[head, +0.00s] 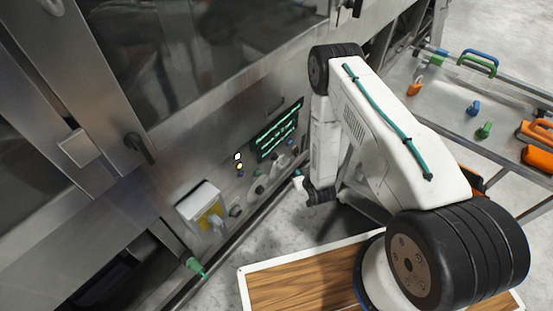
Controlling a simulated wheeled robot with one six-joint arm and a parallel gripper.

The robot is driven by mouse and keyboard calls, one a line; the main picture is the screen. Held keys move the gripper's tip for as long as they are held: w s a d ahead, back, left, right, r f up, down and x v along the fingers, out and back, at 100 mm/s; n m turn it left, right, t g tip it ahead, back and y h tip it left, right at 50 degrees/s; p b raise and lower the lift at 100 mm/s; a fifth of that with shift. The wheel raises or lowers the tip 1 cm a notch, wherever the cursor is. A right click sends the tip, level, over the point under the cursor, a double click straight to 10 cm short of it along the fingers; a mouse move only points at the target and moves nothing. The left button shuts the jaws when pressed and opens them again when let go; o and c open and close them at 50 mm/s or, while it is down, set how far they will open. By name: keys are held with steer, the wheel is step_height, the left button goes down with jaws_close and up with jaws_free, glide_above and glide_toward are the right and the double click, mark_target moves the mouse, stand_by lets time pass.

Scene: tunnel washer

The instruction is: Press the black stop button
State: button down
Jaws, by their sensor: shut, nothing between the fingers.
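The washer's control panel (247,178) is on the steel front, left of my arm. It carries a dark screen with green lines (277,130), small lit lamps (238,157) and several small knobs or buttons. One dark round control (259,189) sits low on the panel; it is too small to tell for sure whether it is the black stop button. My gripper (299,181) is at the low end of my arm, just right of the panel controls and seemingly apart from them. It is small in view and partly hidden by my wrist; it looks shut and empty.
A white box with a yellow label (207,212) juts from the panel's left. A green-tipped handle (196,267) sticks out below it. A door handle (139,148) stands out at upper left.

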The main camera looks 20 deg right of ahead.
steer(key=w+a, duration=0.5)
steer(key=w, duration=0.2)
stand_by(0.5)
steer(key=shift+w+a, duration=0.1)
steer(key=shift+a, duration=0.05)
stand_by(1.7)
steer(key=shift+w+a, duration=0.2)
steer(key=shift+w, duration=0.1)
steer(key=shift+w+a, duration=0.3)
steer(key=shift+w, duration=0.1)
stand_by(1.0)
steer(key=shift+s+d, duration=0.55)
steer(key=shift+s, duration=0.2)
steer(key=shift+s+d, duration=0.75)
steer(key=shift+s, duration=0.3)
steer(key=shift+s+d, duration=0.7)
steer(key=shift+s, duration=0.3)
